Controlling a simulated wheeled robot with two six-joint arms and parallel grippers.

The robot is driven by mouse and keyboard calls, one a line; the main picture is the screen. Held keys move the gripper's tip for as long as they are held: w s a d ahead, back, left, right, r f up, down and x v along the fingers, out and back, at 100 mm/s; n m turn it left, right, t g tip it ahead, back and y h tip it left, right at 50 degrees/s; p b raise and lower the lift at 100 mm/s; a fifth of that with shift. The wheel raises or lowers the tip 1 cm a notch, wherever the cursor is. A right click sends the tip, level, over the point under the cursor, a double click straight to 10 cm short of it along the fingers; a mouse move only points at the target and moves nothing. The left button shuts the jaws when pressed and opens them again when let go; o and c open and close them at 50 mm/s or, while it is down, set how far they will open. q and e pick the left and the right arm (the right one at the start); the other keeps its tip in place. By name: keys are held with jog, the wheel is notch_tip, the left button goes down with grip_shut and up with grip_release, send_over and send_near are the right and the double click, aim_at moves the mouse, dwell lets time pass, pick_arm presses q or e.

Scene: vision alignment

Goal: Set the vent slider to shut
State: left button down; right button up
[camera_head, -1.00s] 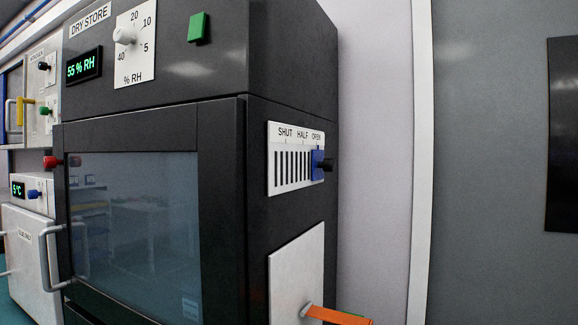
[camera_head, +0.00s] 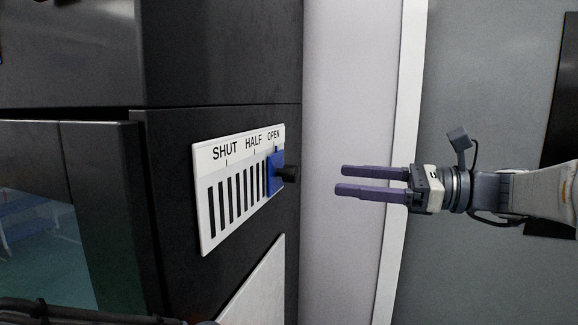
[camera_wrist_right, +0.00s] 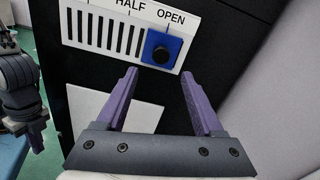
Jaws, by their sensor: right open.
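The vent slider is a blue block (camera_head: 274,173) with a black knob (camera_head: 287,174), at the right end of a white slotted vent plate (camera_head: 204,223) marked SHUT, HALF and OPEN. The slider sits under OPEN. My right gripper (camera_head: 341,180) is open and empty, to the right of the knob and apart from it, its fingers pointing left at it. In the right wrist view the blue slider (camera_wrist_right: 173,47) and knob (camera_wrist_right: 160,54) lie ahead, beyond the two purple fingertips (camera_wrist_right: 159,74). My left gripper does not show clearly in the head view.
The vent plate is on the side of a dark cabinet (camera_head: 215,60) with a glass door (camera_head: 40,220). A pale panel (camera_head: 258,285) sits below the plate. A light wall (camera_head: 345,100) with a white upright trim stands behind my right gripper.

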aim_at(297, 174)
jog(key=p+x, duration=0.3)
jog(key=x, duration=0.6)
jog(key=shift+r, duration=0.15)
jog(key=shift+w+a, duration=0.2)
jog(key=shift+a, duration=0.25)
grip_shut()
dwell(0.8)
